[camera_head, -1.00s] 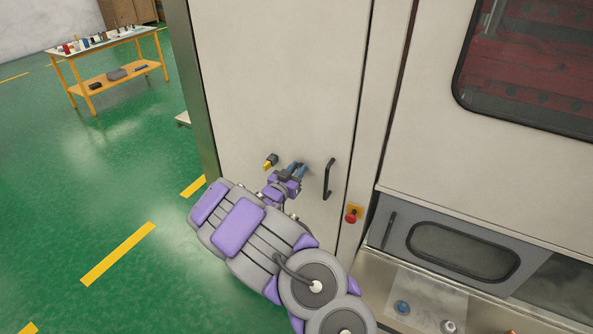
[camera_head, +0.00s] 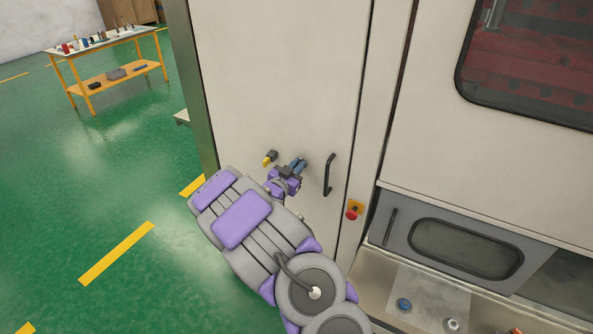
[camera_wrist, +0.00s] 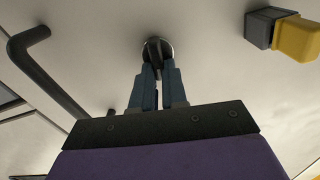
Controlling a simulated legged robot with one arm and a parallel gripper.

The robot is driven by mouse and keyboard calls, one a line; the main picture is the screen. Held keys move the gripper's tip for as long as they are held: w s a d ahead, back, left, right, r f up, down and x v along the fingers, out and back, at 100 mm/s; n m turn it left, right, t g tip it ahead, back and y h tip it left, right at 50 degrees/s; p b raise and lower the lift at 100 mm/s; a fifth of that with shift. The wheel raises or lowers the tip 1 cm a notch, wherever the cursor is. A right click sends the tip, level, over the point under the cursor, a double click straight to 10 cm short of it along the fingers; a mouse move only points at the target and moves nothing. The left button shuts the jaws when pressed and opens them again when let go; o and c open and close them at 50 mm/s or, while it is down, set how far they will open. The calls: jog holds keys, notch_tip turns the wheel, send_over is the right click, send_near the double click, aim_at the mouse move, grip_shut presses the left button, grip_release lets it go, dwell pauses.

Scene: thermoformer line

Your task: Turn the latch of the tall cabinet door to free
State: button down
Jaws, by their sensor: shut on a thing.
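The tall cabinet door (camera_head: 285,80) is pale and looks closed in the head view. In the wrist view the latch (camera_wrist: 155,52) is a small dark piece on a round metal base on the door. My gripper (camera_wrist: 158,77) is shut on the latch, with its two blue-grey fingers on either side of it. In the head view my gripper (camera_head: 297,165) is at the door, between the yellow-tipped fitting and the black handle, and the latch is hidden there.
A black bar handle (camera_head: 329,175) stands out right of my gripper. A yellow-tipped dark fitting (camera_head: 270,158) sticks out to its left. A red button (camera_head: 352,214) is on the frame further right. Green floor (camera_head: 130,190) lies open at left.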

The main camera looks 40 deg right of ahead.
jog(key=shift+s+d+f+m+b, duration=0.1)
jog(key=shift+s+f+m+b, duration=0.2)
jog(key=shift+m+b, duration=2.5)
jog(key=shift+s+d+f+m+b, duration=0.15)
jog(key=shift+f+m+b, duration=0.15)
jog(key=shift+m+b, duration=2.5)
jog(key=shift+s+a+f+m+b, duration=0.1)
jog(key=shift+s+f+m+b, duration=0.2)
jog(key=shift+m+b, duration=2.5)
jog(key=shift+b, duration=0.35)
jog(key=c, duration=1.2)
grip_release()
jog(key=shift+d, duration=0.2)
jog(key=shift+o, duration=0.2)
jog(key=shift+a, duration=0.1)
jog(key=p+v, duration=0.2)
jog(key=v, duration=1.5)
jog(key=shift+p, duration=0.4)
jog(key=shift+a, duration=0.1)
